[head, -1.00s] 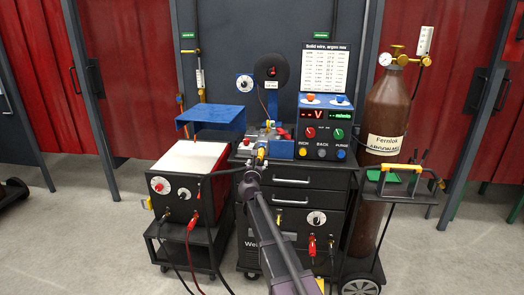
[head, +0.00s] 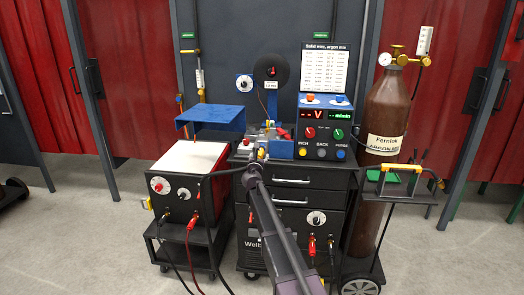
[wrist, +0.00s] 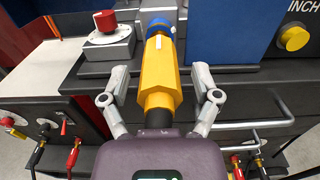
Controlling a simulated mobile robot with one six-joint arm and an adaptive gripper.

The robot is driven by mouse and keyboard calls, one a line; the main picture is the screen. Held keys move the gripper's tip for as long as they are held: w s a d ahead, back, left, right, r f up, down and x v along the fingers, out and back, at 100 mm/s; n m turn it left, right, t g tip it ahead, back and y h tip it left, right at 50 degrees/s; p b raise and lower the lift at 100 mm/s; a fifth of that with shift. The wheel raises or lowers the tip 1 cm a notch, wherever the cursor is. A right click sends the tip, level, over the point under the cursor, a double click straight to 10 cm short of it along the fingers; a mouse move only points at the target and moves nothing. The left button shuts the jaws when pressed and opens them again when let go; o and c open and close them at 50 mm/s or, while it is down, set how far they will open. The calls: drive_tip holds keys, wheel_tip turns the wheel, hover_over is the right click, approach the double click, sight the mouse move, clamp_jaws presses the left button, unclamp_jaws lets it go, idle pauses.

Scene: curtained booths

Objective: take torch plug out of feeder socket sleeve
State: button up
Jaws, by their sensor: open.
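The torch plug (wrist: 157,75) is a yellow, faceted body with a dark rear end, in the middle of the wrist view. Its far end meets a blue ring (wrist: 160,28), seemingly the feeder socket sleeve, in front of a grey fitting. How deep the plug sits inside cannot be seen. My gripper (wrist: 159,78) is open, one finger on each side of the plug, with gaps between. In the head view my gripper (head: 256,161) is at the front of the feeder on the cart top; it is small there and largely hides the plug.
A grey block with a red knob (wrist: 106,22) stands left of the plug. A control panel with a yellow button (wrist: 293,37) is at right. Drawer handles (head: 291,181) stick out below. A white-topped unit (head: 190,160) is left; a brown gas cylinder (head: 391,115) is right.

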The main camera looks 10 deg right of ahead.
clamp_jaws()
